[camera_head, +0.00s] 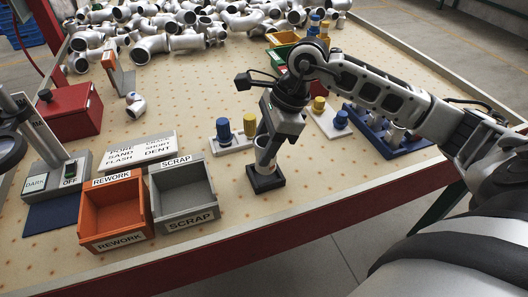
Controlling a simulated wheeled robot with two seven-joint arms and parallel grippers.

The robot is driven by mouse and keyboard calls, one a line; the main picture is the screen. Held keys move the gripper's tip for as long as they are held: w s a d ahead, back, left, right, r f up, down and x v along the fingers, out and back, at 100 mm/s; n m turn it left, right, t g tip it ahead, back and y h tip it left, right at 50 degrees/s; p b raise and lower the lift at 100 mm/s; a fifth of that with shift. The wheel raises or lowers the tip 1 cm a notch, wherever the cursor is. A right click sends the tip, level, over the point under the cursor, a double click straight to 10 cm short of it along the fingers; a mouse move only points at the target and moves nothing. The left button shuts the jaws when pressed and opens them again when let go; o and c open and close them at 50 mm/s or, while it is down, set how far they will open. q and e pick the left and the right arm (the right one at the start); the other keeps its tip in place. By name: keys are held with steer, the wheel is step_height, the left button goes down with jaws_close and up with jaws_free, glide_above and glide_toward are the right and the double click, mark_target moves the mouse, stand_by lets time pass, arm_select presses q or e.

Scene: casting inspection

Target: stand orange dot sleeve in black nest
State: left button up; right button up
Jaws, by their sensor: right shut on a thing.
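My right gripper (266,144) comes in from the right and points down over the front middle of the table. It is shut on a short grey metal sleeve (264,158), which is roughly upright. The sleeve's lower end is at the black nest (266,182), a small square block near the table's front edge. I cannot tell whether the sleeve is seated in the nest or just above it. No orange dot is distinguishable on the sleeve. My left gripper is not in view.
Blue and yellow plugs stand on a white base (232,144) close left of my gripper, and another such base (322,121) is to its right. An orange rework bin (114,211) and grey scrap bin (184,194) stand left. Pipe castings (185,38) crowd the back.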

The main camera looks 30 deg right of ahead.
steer(key=shift+w+d+f, duration=0.15)
steer(key=shift+w+f, duration=0.2)
steer(key=shift+f, duration=0.05)
steer(key=shift+w+d+f, duration=0.1)
steer(key=shift+f, duration=1.7)
steer(key=o, duration=1.4)
steer(key=shift+c, duration=0.2)
steer(key=shift+r+p, duration=0.2)
steer(key=shift+p, duration=0.25)
steer(key=v, duration=1.2)
steer(key=shift+b, duration=0.4)
steer(key=shift+f, duration=0.2)
